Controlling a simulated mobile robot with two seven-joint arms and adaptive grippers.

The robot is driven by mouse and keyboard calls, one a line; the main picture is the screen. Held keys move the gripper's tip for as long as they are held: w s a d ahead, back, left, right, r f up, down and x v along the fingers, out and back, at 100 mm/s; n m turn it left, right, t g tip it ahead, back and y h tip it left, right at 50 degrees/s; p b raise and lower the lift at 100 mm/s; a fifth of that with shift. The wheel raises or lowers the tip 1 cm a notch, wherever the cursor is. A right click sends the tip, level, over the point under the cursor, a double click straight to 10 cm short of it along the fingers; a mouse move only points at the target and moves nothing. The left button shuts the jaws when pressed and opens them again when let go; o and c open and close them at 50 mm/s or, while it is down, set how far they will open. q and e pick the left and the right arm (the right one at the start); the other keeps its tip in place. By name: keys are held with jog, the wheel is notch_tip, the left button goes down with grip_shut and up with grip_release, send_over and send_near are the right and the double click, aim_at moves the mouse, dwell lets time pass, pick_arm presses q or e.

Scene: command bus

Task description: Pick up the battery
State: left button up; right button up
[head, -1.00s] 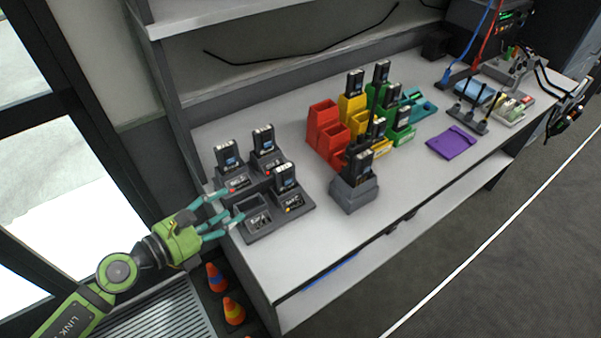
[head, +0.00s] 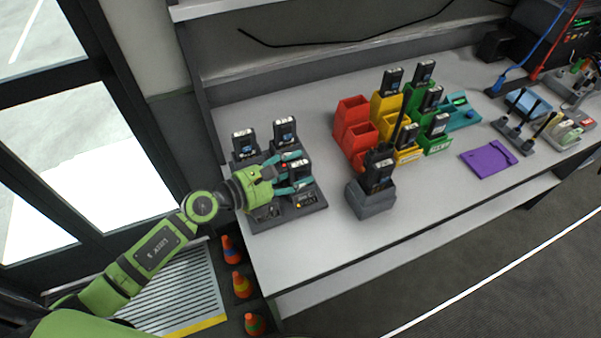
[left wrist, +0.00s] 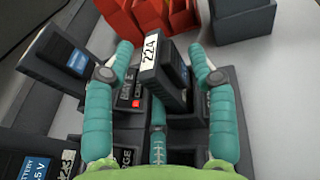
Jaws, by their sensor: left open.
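Several black batteries stand upright in a dark charger dock (head: 318,203) at the left of the bench. My left gripper (head: 294,174) is open over the dock, its teal fingers reaching toward the front-right battery (head: 299,171). In the left wrist view a battery labelled 224 (left wrist: 165,72) stands between the two upper fingers, with a gap on each side. A third finger lies below it. Two more batteries stand behind in the dock, one at the left (head: 245,144) and one at the right (head: 285,132). My right gripper is not in view.
A grey single charger with a radio and battery (head: 373,194) stands right of the dock. Red bins (head: 352,120), yellow bins and green bins holding batteries are behind it. Cones (head: 241,284) stand on the floor.

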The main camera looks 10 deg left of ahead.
aim_at(292, 165)
pick_arm(q)
grip_shut()
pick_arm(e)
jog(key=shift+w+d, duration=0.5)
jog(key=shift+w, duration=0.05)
pick_arm(q)
jog(key=shift+r, duration=0.2)
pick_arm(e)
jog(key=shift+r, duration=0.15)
pick_arm(q)
notch_tip(292, 165, up, 4)
jog(key=shift+a+r+p, duration=0.1)
jog(key=shift+r+p, duration=0.1)
jog(key=shift+p, duration=0.9)
jog(key=w+d+r, duration=0.2)
jog(key=d+r, duration=0.1)
jog(key=d, duration=0.2)
jog(key=w+d+r+p, duration=0.1)
jog(key=w+d+r, duration=0.1)
jog(key=d, duration=0.3)
jog(key=shift+w+d+r, duration=0.4)
jog(key=shift+r, duration=0.25)
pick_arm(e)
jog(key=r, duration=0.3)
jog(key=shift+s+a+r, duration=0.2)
